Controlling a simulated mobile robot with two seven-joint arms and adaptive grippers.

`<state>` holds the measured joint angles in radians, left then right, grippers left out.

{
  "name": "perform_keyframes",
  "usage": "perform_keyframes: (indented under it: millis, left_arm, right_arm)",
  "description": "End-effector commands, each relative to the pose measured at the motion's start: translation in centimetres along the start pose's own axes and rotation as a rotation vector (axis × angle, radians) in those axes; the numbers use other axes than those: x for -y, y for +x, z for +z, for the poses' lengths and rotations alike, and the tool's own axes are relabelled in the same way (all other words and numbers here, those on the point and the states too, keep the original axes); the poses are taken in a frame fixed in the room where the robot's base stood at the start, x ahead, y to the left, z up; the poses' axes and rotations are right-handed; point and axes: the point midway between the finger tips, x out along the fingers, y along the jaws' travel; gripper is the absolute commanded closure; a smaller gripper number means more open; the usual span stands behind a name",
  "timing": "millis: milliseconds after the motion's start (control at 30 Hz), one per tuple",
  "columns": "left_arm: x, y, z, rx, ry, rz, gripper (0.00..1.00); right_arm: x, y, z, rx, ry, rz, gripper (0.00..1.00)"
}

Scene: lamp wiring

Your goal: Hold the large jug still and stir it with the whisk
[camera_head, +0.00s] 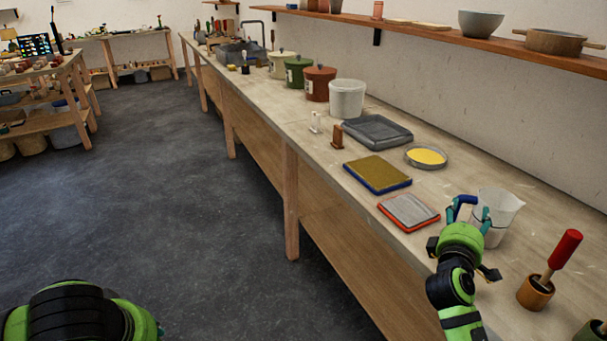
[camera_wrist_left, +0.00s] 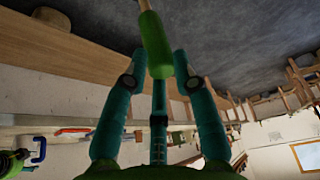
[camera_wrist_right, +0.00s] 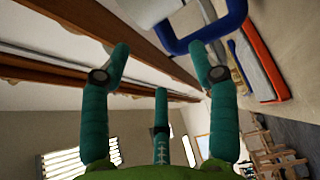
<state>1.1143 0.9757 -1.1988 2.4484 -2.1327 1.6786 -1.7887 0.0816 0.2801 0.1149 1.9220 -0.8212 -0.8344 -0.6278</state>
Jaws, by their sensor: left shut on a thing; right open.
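The large jug (camera_head: 498,207) is a pale, translucent vessel with a blue handle (camera_head: 464,200), upright on the bench at the right. My right gripper (camera_head: 468,218) is open at the handle, with one finger in front of the jug's side. In the right wrist view the blue handle (camera_wrist_right: 205,32) shows at the fingertips (camera_wrist_right: 160,50); contact cannot be told. My left gripper (camera_wrist_left: 160,68) is shut on a green-handled tool (camera_wrist_left: 155,45) with a pale shaft. The tool's head is out of view, so I cannot confirm it is the whisk.
A red-handled tool (camera_head: 563,252) stands in a wooden cup (camera_head: 534,293) near the jug. Left of the jug lie a red-edged pad (camera_head: 408,210), a yellow pad (camera_head: 377,173) and a dish of yellow (camera_head: 426,157). A shelf (camera_head: 400,25) runs along the wall.

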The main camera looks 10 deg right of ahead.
Motion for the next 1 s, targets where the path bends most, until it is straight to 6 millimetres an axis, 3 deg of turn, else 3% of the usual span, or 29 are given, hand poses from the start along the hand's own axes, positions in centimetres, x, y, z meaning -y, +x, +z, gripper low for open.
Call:
perform_keyframes:
  millis: [200, 400, 867, 1000]
  left_arm:
    - [0.0, -0.5, -0.2, -0.001, 0.0, 0.001, 1.0]
    - [0.0, -0.6, -0.3, -0.001, 0.0, 0.001, 1.0]
    - [0.0, -0.6, -0.3, -0.001, 0.0, 0.001, 1.0]
    - [0.0, -0.6, -0.3, -0.001, 0.0, 0.001, 1.0]
  right_arm:
    - [-0.1, 4.4, 0.0, 0.002, 0.0, 0.0, 0.39]
    - [0.0, 7.1, 0.0, 0.001, 0.0, -0.001, 0.39]
    - [0.0, 8.2, 0.0, 0.0, 0.001, -0.001, 0.39]
    - [0.1, 8.2, 0.0, 0.0, 0.001, -0.002, 0.91]
